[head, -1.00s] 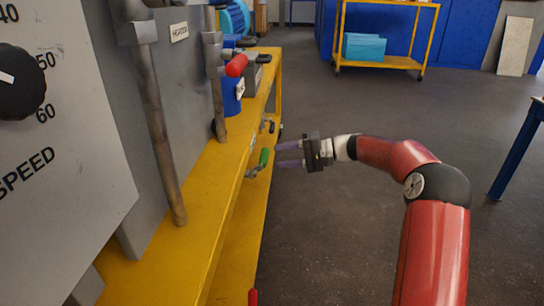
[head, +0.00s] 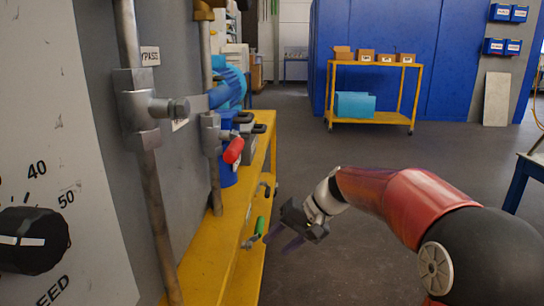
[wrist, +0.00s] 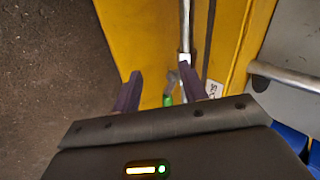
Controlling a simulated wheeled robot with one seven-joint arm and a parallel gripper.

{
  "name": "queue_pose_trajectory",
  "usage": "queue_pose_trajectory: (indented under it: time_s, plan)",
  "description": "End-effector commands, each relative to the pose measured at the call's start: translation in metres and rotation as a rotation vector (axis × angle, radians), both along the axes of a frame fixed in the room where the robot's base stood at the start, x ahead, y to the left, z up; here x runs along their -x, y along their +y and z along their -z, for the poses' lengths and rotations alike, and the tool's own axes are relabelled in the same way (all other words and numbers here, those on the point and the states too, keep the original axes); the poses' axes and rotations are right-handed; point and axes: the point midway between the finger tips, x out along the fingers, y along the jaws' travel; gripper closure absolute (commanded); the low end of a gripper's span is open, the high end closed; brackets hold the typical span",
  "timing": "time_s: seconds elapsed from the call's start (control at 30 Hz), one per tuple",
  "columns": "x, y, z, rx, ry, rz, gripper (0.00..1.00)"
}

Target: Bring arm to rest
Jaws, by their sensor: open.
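My red and black arm reaches in from the right in the head view. My gripper (head: 283,240) is open and empty, its purple fingers pointing down and left beside the yellow bench. A green-handled lever (head: 259,226) on the bench's side is close to the fingertips. In the wrist view, my gripper (wrist: 160,92) shows its two fingers apart. The green handle (wrist: 168,100) appears between them, farther off, with a metal rod beyond it. I cannot tell the exact gap between the fingers and the handle.
The yellow bench (head: 222,262) carries a red-handled valve (head: 233,151) and grey pipes at left. A dial panel (head: 30,238) stands nearest. A yellow cart (head: 370,121) with boxes is at the back, a blue table (head: 520,185) at right. The middle floor is clear.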

Motion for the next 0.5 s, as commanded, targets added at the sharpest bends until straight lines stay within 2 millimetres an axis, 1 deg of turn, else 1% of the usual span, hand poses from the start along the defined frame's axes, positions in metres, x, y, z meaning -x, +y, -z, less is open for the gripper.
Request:
queue_pose_trajectory:
  time_s: [0.03, 0.07, 0.1, 0.17, 0.2, 0.27, 0.3, 0.37, 0.4, 0.5]
  plan:
    - [0.023, -0.004, -0.017, 0.077, -0.025, 0.006, 0.57]
    - [0.035, -0.009, -0.021, 0.120, -0.038, 0.012, 0.57]
    - [0.051, -0.015, -0.027, 0.174, -0.054, 0.021, 0.57]
    - [0.075, -0.025, -0.036, 0.251, -0.083, 0.036, 0.57]
    - [0.091, -0.033, -0.041, 0.301, -0.103, 0.049, 0.57]
    - [0.115, -0.045, -0.049, 0.368, -0.135, 0.068, 0.57]
    - [0.131, -0.053, -0.053, 0.411, -0.158, 0.079, 0.57]
    - [0.154, -0.066, -0.059, 0.468, -0.193, 0.100, 0.57]
    - [0.169, -0.074, -0.062, 0.504, -0.215, 0.111, 0.57]
    - [0.203, -0.094, -0.066, 0.576, -0.273, 0.142, 0.57]
